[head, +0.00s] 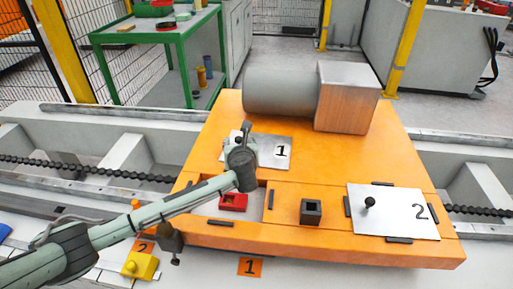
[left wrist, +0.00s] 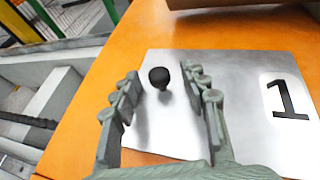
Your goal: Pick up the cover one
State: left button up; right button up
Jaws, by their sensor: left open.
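Cover one (head: 274,152) is a flat silver plate marked 1. It lies on the orange platform behind an open recess, and my left arm partly hides it in the head view. In the left wrist view the plate (left wrist: 235,75) has a black ball knob (left wrist: 159,77) on a short stem. My left gripper (head: 243,135) is above the plate. In the left wrist view its open fingers (left wrist: 163,92) point at the plate, with the knob showing between their tips; I cannot tell that they touch it. My right gripper is not in view.
Cover two (head: 420,222) with its black knob lies at the platform's right. A red block (head: 233,202) sits in the open recess, with a dark square block (head: 311,211) to its right. A large grey cylinder (head: 280,92) and box (head: 346,98) occupy the platform's back.

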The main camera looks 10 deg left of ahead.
pick_arm(q)
grip_shut()
jog(key=shift+r, duration=0.15)
dwell(0.4)
